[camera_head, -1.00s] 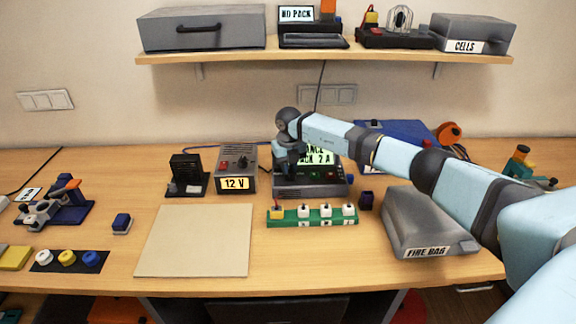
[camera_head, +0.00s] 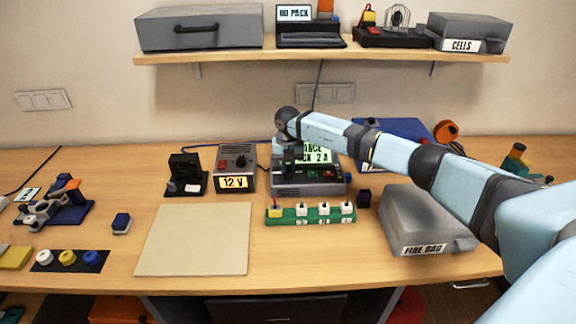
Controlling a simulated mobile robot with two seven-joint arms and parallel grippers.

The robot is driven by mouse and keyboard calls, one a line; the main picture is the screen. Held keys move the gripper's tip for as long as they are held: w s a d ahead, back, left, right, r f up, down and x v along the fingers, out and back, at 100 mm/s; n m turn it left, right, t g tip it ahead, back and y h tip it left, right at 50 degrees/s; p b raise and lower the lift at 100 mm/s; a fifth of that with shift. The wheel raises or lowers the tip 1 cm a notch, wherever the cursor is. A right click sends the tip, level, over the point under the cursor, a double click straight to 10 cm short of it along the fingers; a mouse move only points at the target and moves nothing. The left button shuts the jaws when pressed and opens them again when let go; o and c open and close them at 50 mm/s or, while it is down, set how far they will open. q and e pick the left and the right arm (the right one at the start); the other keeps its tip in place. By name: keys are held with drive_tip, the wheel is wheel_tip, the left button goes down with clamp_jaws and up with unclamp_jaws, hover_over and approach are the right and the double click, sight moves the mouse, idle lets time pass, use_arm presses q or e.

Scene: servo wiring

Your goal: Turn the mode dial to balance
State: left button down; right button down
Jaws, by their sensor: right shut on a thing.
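The charger (camera_head: 310,189) is a dark grey box at the back middle of the bench. Its lit green screen (camera_head: 318,154) is partly covered by my arm; the readable part shows "ANCE" and "2 A". My right gripper (camera_head: 289,166) reaches in from the right and points down at the left part of the charger's front. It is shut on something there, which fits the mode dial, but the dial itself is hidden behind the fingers. My left gripper is not in view.
A 12 V supply (camera_head: 236,170) stands close left of the charger. A green strip with white plugs (camera_head: 310,215) lies in front. A grey fire bag (camera_head: 422,222) sits at right under my arm. A bare beige mat (camera_head: 195,240) lies front left.

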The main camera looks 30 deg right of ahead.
sight(288, 167)
drive_tip(key=c, duration=1.1)
unclamp_jaws()
drive_tip(key=shift+r, duration=0.15)
wheel_tip(288, 167, up, 14)
drive_tip(key=b, duration=0.1)
drive_tip(key=shift+f, duration=0.2)
